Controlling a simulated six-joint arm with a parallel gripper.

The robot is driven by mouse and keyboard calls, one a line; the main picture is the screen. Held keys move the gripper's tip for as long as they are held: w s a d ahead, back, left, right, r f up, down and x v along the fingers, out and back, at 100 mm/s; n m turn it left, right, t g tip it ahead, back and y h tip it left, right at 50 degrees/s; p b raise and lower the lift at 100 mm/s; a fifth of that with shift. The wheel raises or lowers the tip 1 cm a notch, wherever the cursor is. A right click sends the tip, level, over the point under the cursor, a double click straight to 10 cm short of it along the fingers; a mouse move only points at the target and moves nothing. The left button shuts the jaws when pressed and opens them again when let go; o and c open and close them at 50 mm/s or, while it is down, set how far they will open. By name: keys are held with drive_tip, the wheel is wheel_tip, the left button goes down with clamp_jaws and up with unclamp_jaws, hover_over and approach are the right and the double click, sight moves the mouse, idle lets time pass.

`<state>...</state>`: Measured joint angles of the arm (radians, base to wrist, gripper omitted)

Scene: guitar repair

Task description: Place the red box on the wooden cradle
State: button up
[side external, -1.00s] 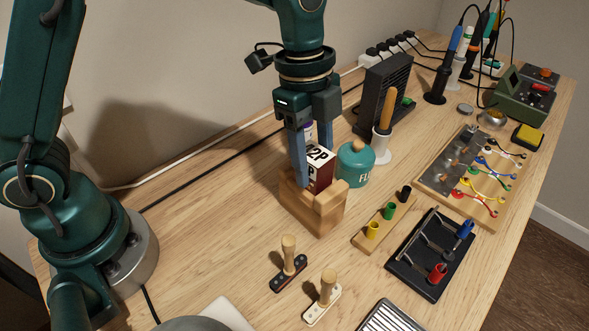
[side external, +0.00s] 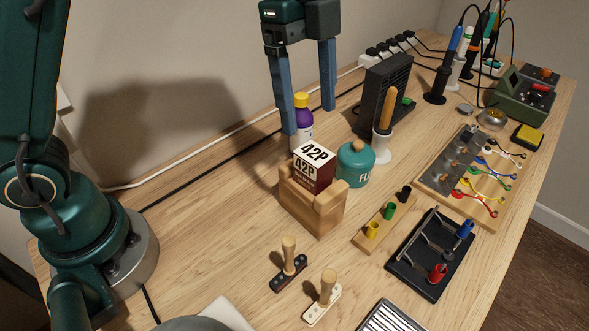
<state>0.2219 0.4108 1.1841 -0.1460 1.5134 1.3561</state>
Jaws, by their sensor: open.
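The red box (side external: 313,169), dark red with white faces marked "42P", sits in the wooden cradle (side external: 317,216), between its raised wooden sides. Its lower part is hidden by the cradle's front. My gripper (side external: 309,120) is open and empty above and behind the box, its two blue fingers wide apart and clear of it.
A black fan-like unit (side external: 388,93) is behind. A peg block (side external: 385,221) and black rack (side external: 432,255) lie right. Bare table lies left of the cradle.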

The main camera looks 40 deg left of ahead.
drive_tip(key=s+a+r+n+t, duration=0.3)
drive_tip(key=s+a+n, duration=0.35)
drive_tip(key=n, duration=0.35)
drive_tip(key=s+a+f+n+t+y, duration=0.1)
drive_tip(key=s+a+f+n+t, duration=0.1)
drive_tip(key=s+f+n, duration=0.4)
drive_tip(key=shift+s+a+n+t+y, duration=0.35)
drive_tip(key=shift+a+n, duration=0.3)
drive_tip(key=shift+n, duration=0.35)
